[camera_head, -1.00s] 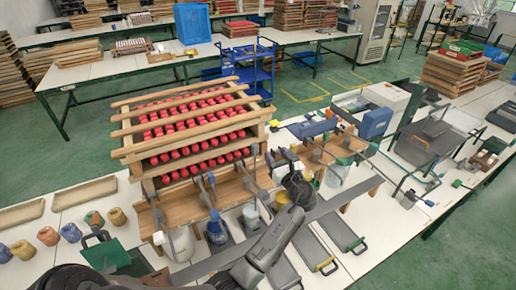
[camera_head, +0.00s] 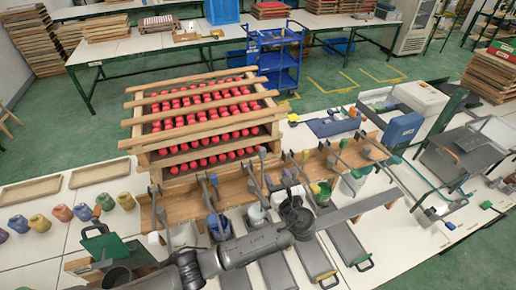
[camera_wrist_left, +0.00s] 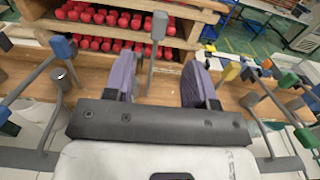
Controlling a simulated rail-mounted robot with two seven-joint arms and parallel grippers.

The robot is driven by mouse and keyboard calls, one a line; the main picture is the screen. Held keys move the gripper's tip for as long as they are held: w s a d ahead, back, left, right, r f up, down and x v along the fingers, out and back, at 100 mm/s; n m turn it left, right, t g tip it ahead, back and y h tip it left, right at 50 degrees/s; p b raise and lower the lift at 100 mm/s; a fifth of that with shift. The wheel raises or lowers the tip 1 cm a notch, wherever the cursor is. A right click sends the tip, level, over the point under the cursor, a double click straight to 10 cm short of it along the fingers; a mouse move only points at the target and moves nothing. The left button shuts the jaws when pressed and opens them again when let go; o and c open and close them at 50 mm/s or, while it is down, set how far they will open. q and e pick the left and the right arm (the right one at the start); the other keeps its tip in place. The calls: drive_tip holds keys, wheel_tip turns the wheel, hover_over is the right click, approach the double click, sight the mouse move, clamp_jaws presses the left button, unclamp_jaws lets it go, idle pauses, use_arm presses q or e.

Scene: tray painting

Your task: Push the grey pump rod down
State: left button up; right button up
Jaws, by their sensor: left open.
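The grey pump rod (camera_wrist_left: 159,27) stands upright in the left wrist view. Its grey head is beyond my left fingertips, and its shaft shows in the gap between them. In the head view a grey rod head (camera_head: 262,153) rises just behind my left gripper (camera_head: 278,181). The gripper's two purple fingers are apart and empty, and they also show in the left wrist view (camera_wrist_left: 159,64). I cannot tell whether they touch the rod. The rod's lower end is hidden by the gripper. My right gripper is not in view.
A blue-headed rod (camera_wrist_left: 62,47) stands left of the grey one, and a yellow-headed rod (camera_wrist_left: 231,72) stands to the right. A wooden rack (camera_head: 150,145) with red pieces stands behind. Several pots (camera_head: 62,213) stand at the left.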

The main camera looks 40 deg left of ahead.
sight(264, 152)
use_arm(q)
drive_tip(key=p+x, duration=0.2)
drive_tip(key=x, duration=1.1)
drive_tip(key=shift+w, duration=0.15)
clamp_jaws()
